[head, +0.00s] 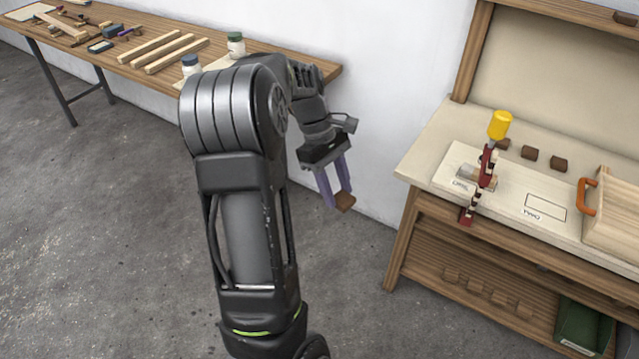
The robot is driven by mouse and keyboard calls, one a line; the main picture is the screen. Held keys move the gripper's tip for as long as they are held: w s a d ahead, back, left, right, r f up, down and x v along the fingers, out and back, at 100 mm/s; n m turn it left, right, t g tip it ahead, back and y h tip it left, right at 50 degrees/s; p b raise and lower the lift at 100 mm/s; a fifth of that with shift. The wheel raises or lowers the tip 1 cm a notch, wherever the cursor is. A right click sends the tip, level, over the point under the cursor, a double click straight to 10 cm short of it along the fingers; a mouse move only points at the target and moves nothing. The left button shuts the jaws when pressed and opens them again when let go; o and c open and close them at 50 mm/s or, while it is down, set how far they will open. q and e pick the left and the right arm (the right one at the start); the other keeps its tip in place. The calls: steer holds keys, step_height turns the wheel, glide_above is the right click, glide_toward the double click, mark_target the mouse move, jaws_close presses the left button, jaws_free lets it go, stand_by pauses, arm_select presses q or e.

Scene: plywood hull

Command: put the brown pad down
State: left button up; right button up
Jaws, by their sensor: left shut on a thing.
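The brown pad (345,203) is a small brown block between the purple fingertips of my left gripper (338,198). The gripper is shut on it and points down. It holds the pad in the air over the gap between the long table and the workbench. My left arm hides part of the long table. My right gripper is not in view. On the workbench (417,164) at the right lies a pale board (508,203) with a marked rectangle labelled "PAD" (545,207).
A red clamp with a yellow handle (499,125) stands on the board's left part. Several brown blocks (530,154) sit behind it. A wooden box with an orange handle (587,196) is at the right. A green bin (584,326) is below. The long table (130,66) holds wood strips and jars.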

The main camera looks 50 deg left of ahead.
arm_select(q)
steer(key=w+d+f+m+g, duration=0.1)
steer(key=w+d+m, duration=0.2)
steer(key=d, duration=0.6)
steer(key=w+d+f+m+g, duration=0.1)
steer(key=w+d+m, duration=0.2)
steer(key=d, duration=0.5)
steer(key=w+d+f+m+g, duration=0.1)
steer(key=w+d+f+m, duration=0.1)
steer(key=d, duration=0.7)
steer(key=w+m, duration=0.1)
steer(key=w, duration=0.1)
steer(key=shift+w+d+m+g+y, duration=0.3)
steer(key=shift+w+y, duration=0.05)
steer(key=shift+y, duration=0.05)
